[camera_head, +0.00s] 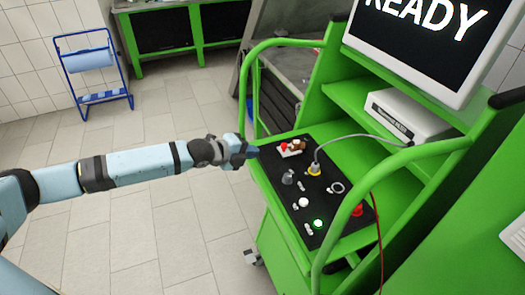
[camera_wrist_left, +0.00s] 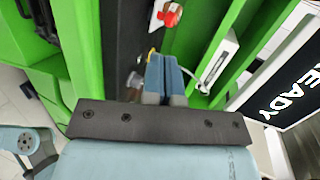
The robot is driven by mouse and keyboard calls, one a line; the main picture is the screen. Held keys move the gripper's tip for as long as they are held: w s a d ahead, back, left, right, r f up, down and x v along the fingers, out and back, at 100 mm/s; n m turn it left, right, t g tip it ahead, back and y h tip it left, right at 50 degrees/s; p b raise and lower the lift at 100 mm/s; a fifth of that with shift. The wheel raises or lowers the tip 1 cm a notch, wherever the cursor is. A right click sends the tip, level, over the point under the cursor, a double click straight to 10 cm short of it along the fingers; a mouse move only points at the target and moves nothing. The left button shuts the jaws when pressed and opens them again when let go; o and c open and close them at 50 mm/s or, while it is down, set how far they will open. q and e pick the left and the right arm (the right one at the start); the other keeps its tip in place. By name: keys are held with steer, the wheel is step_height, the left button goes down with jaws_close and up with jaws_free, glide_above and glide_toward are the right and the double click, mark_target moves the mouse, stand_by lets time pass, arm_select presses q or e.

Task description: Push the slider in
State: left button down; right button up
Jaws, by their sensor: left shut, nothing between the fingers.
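My left gripper (camera_head: 252,151) is shut and empty at the left edge of the black control panel (camera_head: 277,171), near its far end. In the left wrist view its two blue fingers (camera_wrist_left: 163,72) lie together over the panel. A small white part with a red knob (camera_head: 284,147) sits on the panel just right of the fingertips; it also shows in the left wrist view (camera_wrist_left: 170,17), apart from the fingers. A brown knob (camera_head: 298,145) is beside it. I cannot tell for certain which fitting is the slider. My right gripper is out of view.
Green rails (camera_head: 340,235) flank the cart. A screen (camera_head: 420,40) reads READY.

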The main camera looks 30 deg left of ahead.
arm_select(q)
steer(key=v, duration=0.4)
steer(key=shift+s+r+b, duration=0.2)
steer(key=shift+s+b, duration=0.05)
steer(key=shift+b, duration=0.05)
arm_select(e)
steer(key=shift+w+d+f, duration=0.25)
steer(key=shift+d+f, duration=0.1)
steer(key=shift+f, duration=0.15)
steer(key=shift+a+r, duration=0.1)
